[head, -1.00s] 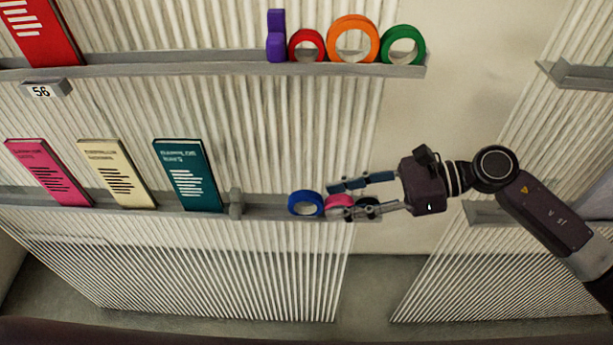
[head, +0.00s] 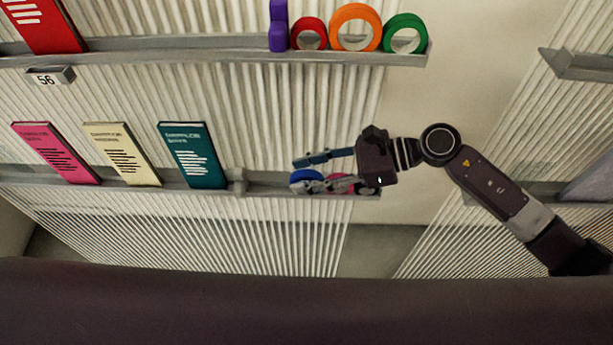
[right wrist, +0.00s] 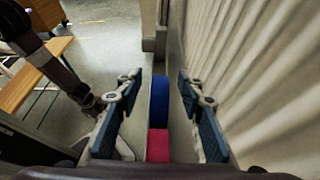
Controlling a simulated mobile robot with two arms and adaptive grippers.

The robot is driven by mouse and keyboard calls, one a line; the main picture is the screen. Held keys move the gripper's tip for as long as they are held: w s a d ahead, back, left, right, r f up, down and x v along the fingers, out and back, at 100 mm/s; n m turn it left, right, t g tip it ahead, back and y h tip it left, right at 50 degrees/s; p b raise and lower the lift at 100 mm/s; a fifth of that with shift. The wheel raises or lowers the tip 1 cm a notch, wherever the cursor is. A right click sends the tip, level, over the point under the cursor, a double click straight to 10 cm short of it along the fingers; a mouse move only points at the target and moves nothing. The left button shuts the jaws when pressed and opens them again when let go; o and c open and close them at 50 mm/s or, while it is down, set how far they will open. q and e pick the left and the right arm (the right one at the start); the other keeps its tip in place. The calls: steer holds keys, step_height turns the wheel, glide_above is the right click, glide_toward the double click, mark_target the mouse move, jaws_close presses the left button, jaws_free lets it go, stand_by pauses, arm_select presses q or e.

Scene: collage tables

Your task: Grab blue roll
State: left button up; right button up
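The blue roll (head: 303,176) stands on the lower shelf (head: 262,187), partly covered by my right gripper (head: 298,174) in the head view. In the right wrist view the blue roll (right wrist: 159,98) shows edge-on between the two open fingers, near their tips, with a gap on each side. The pink roll (head: 340,183) stands right behind it, toward the palm; it also shows in the right wrist view (right wrist: 158,146). My right gripper is open and holds nothing.
A grey bookend (head: 238,182) and a teal book (head: 192,155) stand left of the blue roll. The upper shelf (head: 180,52) bears red (head: 309,34), orange (head: 356,27) and green (head: 405,34) rolls. The ribbed wall panel rises close beside the right finger.

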jaws_close()
steer(key=shift+r, duration=0.1)
stand_by(0.3)
